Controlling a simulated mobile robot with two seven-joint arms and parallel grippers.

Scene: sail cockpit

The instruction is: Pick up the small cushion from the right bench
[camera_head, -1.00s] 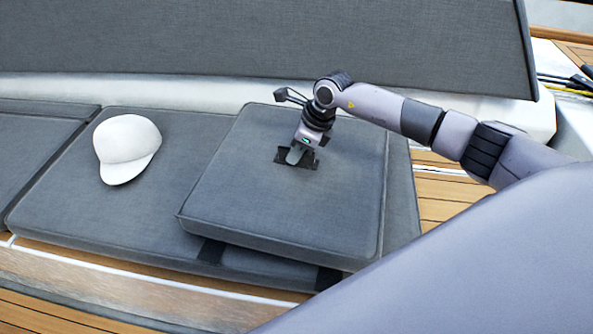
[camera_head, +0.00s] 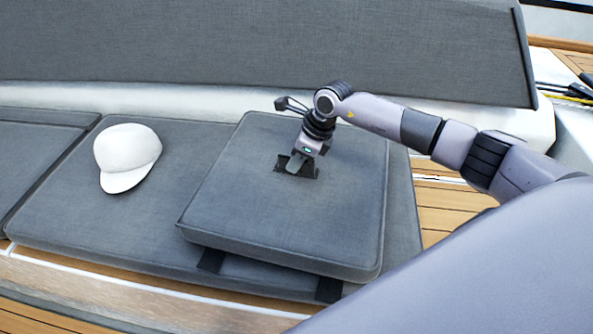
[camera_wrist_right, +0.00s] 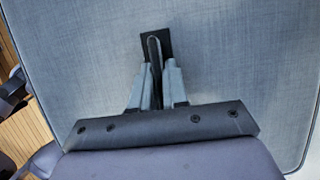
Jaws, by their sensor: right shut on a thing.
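The small grey cushion (camera_head: 290,225) lies flat over the right part of the grey bench pad (camera_head: 130,215), with dark straps showing under its front edge. My right gripper (camera_head: 297,165) points down at the middle of its top and is shut on the cushion's upright dark loop. In the right wrist view, the fingers of my right gripper (camera_wrist_right: 157,85) close on both sides of this loop, with the cushion's grey fabric (camera_wrist_right: 240,60) around it. I cannot tell whether the cushion's underside is clear of the pad. My left gripper is not in view.
A white cap (camera_head: 127,155) lies on the bench pad to the left of the cushion. A long grey backrest (camera_head: 250,45) stands behind, above a white ledge (camera_head: 120,95). Wooden deck (camera_head: 445,200) shows to the right, under my right arm.

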